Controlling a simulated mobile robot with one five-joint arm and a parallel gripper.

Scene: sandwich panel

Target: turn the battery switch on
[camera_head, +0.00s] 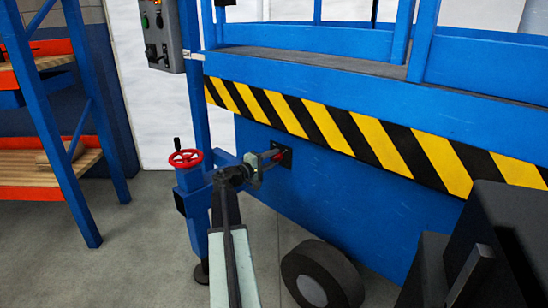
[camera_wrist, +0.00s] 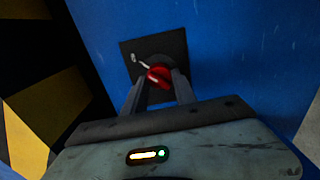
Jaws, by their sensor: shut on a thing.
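The battery switch is a red knob (camera_wrist: 159,76) on a dark square plate (camera_wrist: 130,54) fixed to the blue side panel of the lift. A small light mark shows on the plate at the knob's upper left. My gripper (camera_wrist: 160,84) is shut on the red knob, with one finger on each side of it in the wrist view. In the head view my gripper (camera_head: 268,160) reaches to the dark plate (camera_head: 283,154), and a bit of the red knob (camera_head: 275,153) shows between the fingers. The knob's exact angle is hard to tell.
A red handwheel (camera_head: 185,158) on a blue post stands left of my arm. A grey control box (camera_head: 161,36) hangs above it. A black and yellow striped edge (camera_head: 330,128) runs above the switch. A wheel (camera_head: 321,276) is below, and a shelf rack (camera_head: 55,120) stands left.

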